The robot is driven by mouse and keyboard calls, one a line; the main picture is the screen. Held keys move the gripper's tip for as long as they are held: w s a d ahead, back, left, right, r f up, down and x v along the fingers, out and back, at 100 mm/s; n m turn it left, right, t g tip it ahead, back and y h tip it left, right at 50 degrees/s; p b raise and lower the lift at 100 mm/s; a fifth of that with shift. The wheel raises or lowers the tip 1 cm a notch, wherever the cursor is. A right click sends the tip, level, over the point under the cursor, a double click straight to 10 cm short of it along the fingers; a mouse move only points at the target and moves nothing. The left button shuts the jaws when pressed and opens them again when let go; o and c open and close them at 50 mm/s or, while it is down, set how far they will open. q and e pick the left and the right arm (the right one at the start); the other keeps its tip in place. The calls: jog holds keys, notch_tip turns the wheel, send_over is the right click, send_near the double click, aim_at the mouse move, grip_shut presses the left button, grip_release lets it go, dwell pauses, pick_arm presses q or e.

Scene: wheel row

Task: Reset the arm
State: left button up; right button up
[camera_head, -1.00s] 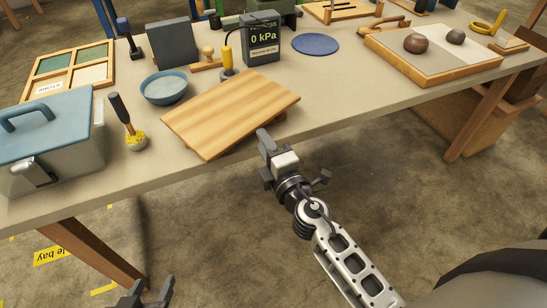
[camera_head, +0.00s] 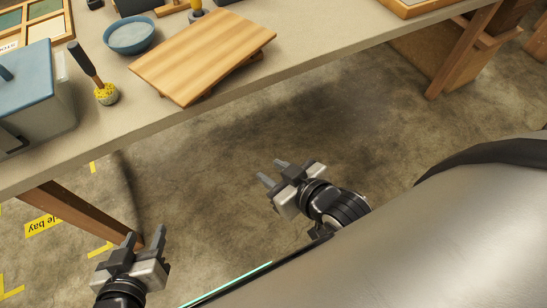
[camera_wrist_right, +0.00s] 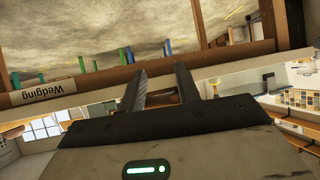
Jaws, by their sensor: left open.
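My right gripper (camera_head: 271,171) is over the floor in front of the table, close to my body, with its arm folded back. In the right wrist view its two dark fingers (camera_wrist_right: 162,80) stand apart with nothing between them. My left gripper (camera_head: 146,238) is at the lower left of the head view, near the table leg. Its two fingers point up in the picture, spread and empty. Neither gripper touches the table or anything on it.
A table leg (camera_head: 75,210) stands at left. The floor (camera_head: 225,190) between the grippers is clear.

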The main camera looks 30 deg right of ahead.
jog(key=shift+s+a+f+m+g+y, duration=0.15)
jog(key=shift+s+a+m+g+y, duration=0.2)
jog(key=shift+s+a+m, duration=0.2)
jog(key=shift+d, duration=0.1)
jog(key=shift+s+d+r+n+p, duration=0.1)
jog(key=shift+r+n+p, duration=0.2)
jog(key=shift+p, duration=0.65)
